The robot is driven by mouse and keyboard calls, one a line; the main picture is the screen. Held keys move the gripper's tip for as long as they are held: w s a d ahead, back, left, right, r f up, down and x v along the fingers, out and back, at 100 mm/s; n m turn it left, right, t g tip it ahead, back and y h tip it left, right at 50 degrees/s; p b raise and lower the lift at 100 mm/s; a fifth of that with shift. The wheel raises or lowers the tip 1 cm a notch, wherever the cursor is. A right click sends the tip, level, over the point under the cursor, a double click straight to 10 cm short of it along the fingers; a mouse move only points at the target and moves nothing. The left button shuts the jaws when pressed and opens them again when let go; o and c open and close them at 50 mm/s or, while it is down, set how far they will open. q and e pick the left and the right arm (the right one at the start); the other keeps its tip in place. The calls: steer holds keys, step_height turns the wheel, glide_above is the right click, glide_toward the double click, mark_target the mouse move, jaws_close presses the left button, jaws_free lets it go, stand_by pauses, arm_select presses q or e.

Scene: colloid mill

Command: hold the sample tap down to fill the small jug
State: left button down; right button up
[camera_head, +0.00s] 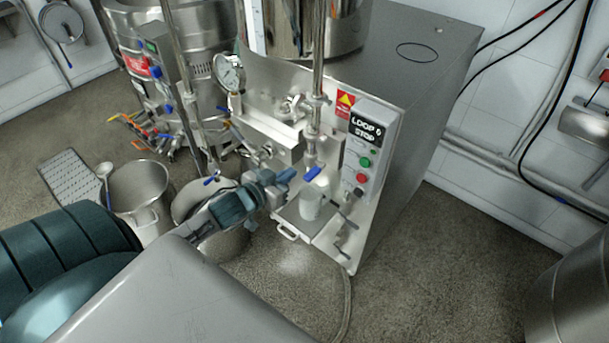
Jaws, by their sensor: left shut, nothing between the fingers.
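The sample tap's blue lever (312,174) shows below the steel pipework on the front of the mill (408,160). The small jug (311,204) is a pale metal cup upright on the small shelf below the tap. My left gripper (288,175) reaches in from the left, shut and empty. Its tips are just left of the blue lever; I cannot tell whether they touch it. Whether liquid runs into the jug cannot be seen. My right gripper is not in view.
A control box (367,150) with green and red buttons reads "LOOP 6 STOP". A pressure gauge (229,72) stands on the pipework. A steel pot (140,192) with a ladle is at left. A hose (347,305) lies on the floor.

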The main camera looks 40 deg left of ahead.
arm_select(q)
glide_above(304, 176)
steer(key=f, duration=0.4)
steer(key=s+f, duration=0.1)
steer(key=shift+d+f, duration=0.4)
steer(key=shift+f, duration=0.1)
steer(key=shift+f+b, duration=0.2)
steer(key=shift+b, duration=0.35)
steer(key=shift+t, duration=0.3)
steer(key=shift+f, duration=0.1)
